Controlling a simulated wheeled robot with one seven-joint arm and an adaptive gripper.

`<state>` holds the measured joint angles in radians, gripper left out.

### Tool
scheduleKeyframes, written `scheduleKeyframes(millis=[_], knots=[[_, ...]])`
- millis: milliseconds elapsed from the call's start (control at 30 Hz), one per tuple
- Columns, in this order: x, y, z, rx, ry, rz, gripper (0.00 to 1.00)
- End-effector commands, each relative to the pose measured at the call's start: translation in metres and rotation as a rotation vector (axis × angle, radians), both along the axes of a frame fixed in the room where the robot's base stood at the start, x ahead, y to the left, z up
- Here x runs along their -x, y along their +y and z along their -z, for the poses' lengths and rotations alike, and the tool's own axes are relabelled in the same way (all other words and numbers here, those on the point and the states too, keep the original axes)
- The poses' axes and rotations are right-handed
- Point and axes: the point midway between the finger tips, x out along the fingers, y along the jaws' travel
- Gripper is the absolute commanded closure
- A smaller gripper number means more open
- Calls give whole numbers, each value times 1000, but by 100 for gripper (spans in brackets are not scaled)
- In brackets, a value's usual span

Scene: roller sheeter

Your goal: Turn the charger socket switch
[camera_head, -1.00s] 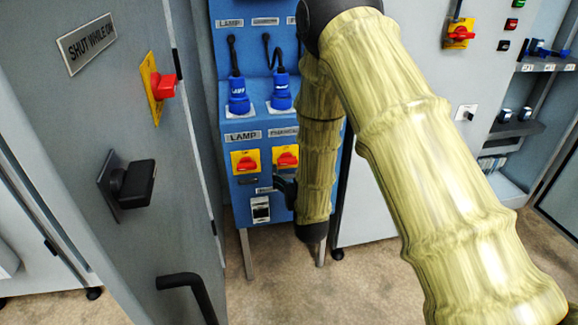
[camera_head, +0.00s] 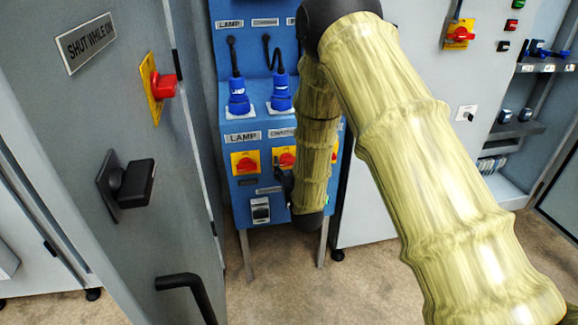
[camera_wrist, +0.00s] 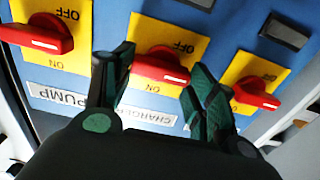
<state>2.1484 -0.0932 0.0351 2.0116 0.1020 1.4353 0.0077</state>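The charger switch (camera_wrist: 160,68) is a red rotary handle on a yellow plate marked OFF and ON, in the middle of the wrist view. Its handle lies roughly crosswise there. The CHARGER label (camera_wrist: 147,115) appears upside down below it. In the head view the charger switch (camera_head: 284,158) is partly hidden by my arm. My gripper (camera_wrist: 160,66) is open, with one fingertip on each side of the red handle. I cannot tell whether either finger touches it. In the head view only a small dark part of the gripper shows beside my arm.
The pump switch (camera_wrist: 38,38) and the lamp switch (camera_wrist: 256,92) flank the charger switch closely. Blue plugs (camera_head: 239,95) with cables sit above on the blue panel (camera_head: 235,210). A grey cabinet (camera_head: 80,120) with protruding handles stands close at left.

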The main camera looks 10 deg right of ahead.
Motion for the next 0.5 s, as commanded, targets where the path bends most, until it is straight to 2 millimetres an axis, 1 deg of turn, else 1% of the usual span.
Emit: scheduleKeyframes(millis=[267,500], knots=[[0,0,0,-26,0,0,67],[0,-2,0,-149,-1,3,67]])
